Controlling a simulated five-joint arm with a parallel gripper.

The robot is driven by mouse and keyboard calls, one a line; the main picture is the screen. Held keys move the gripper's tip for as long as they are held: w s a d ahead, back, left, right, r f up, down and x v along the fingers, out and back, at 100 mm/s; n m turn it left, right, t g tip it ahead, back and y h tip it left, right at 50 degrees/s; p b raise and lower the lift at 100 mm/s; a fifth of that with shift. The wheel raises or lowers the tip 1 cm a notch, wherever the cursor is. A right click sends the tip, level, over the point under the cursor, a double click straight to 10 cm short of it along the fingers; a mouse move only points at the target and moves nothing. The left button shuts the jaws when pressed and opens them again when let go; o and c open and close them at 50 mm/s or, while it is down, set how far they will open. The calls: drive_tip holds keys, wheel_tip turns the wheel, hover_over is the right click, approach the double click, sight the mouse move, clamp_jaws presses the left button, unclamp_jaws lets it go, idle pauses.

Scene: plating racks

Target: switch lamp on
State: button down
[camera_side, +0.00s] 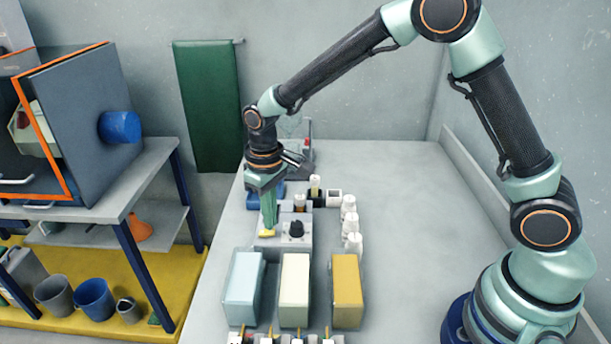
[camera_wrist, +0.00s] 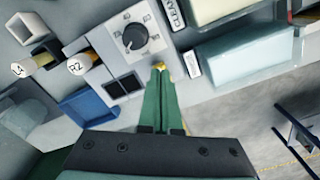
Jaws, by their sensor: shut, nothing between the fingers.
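My gripper (camera_side: 269,226) is shut and points down at the left part of a grey control panel (camera_side: 305,242). In the wrist view, the closed green fingertips (camera_wrist: 159,68) are at a small yellow piece (camera_wrist: 165,72); it also shows under the tips in the side view (camera_side: 267,234). The tips partly hide it, and I cannot tell whether they touch it. A black rotary knob (camera_wrist: 135,37) with a pointer is on the panel. A black two-part rocker switch (camera_wrist: 123,87) sits beside the fingers. I cannot tell which part is the lamp, or whether it is lit.
Pale blue (camera_side: 243,288), cream (camera_side: 294,290) and ochre (camera_side: 346,291) boxes stand in front of the panel. White cylinders (camera_side: 349,225) stand to its right. A blue holder (camera_wrist: 90,106) lies near the fingers. The bench's right side is clear.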

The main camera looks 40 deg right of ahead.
drive_tip(key=shift+f, duration=0.75)
idle(0.3)
drive_tip(key=shift+r, duration=3.5)
drive_tip(key=s+d+r+m+t, duration=0.3)
drive_tip(key=s+d+r+t, duration=0.2)
drive_tip(key=s+d+r, duration=0.6)
drive_tip(key=s+d, duration=0.1)
drive_tip(key=s, duration=0.2)
drive_tip(key=shift+s+d+r+t, duration=0.2)
drive_tip(key=shift+s+d+t, duration=0.1)
drive_tip(key=shift+d, duration=0.05)
